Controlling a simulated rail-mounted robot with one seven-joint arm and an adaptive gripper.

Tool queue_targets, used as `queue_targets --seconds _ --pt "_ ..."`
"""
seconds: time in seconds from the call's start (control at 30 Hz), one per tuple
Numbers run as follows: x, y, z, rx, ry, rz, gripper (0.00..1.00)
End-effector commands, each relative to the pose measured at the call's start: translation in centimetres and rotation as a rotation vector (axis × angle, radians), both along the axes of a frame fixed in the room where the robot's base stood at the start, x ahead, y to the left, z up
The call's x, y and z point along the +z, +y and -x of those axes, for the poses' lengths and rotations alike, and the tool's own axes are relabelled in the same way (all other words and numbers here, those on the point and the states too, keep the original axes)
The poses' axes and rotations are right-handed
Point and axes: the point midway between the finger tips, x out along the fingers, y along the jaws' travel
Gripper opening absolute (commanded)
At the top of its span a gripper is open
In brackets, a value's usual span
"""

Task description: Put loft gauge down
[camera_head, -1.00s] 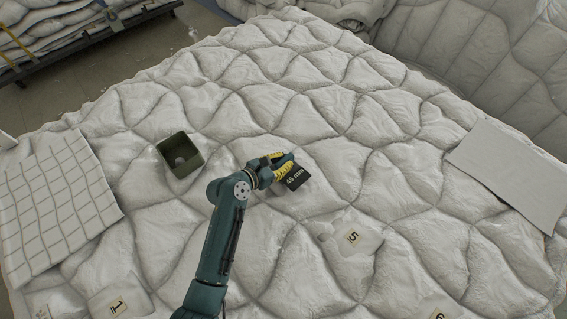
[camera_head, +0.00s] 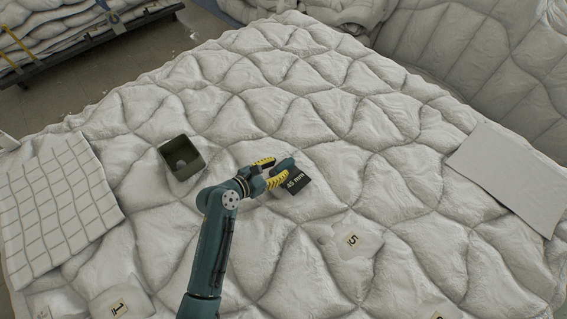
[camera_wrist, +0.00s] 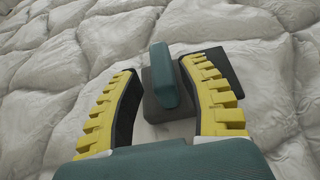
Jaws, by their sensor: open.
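The loft gauge is a dark block with a plate marked "45 mm" (camera_head: 294,181) and a rounded teal handle. It rests on the quilted white duvet (camera_head: 330,112). In the wrist view its handle (camera_wrist: 164,76) stands between the two yellow-ribbed fingers, with a gap on each side, and its dark plate (camera_wrist: 226,72) shows behind the right finger. My gripper (camera_head: 274,171) is open around the handle; it also shows in the wrist view (camera_wrist: 160,68). Part of the base is hidden by the handle and fingers.
A dark green open box (camera_head: 180,157) sits left of my gripper. A grid-patterned sheet (camera_head: 58,200) lies at the left and a plain pale panel (camera_head: 510,177) at the right. Numbered tags, such as "5" (camera_head: 352,240), lie nearer. The duvet beyond the gauge is clear.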

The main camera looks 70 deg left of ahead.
Motion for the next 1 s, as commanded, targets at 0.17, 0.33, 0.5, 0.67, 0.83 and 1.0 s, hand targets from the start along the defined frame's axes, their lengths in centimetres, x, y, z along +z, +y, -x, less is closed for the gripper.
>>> queue_targets --seconds 0.17,0.33,0.5,0.67,0.83,1.0 --pt "2.0 -1.5 4.2 0.006 0.000 0.001 0.41" --pt "3.1 -2.6 6.8 0.004 0.000 0.001 0.41" --pt "3.4 -2.9 7.5 0.000 -0.001 0.000 0.41" --pt "3.4 -2.9 7.4 -0.001 -0.001 -0.001 0.41" --pt "6.1 -2.7 5.2 -0.004 -0.096 -0.017 0.41" --pt "19.8 -4.6 -3.1 -0.036 -0.586 0.022 0.41"
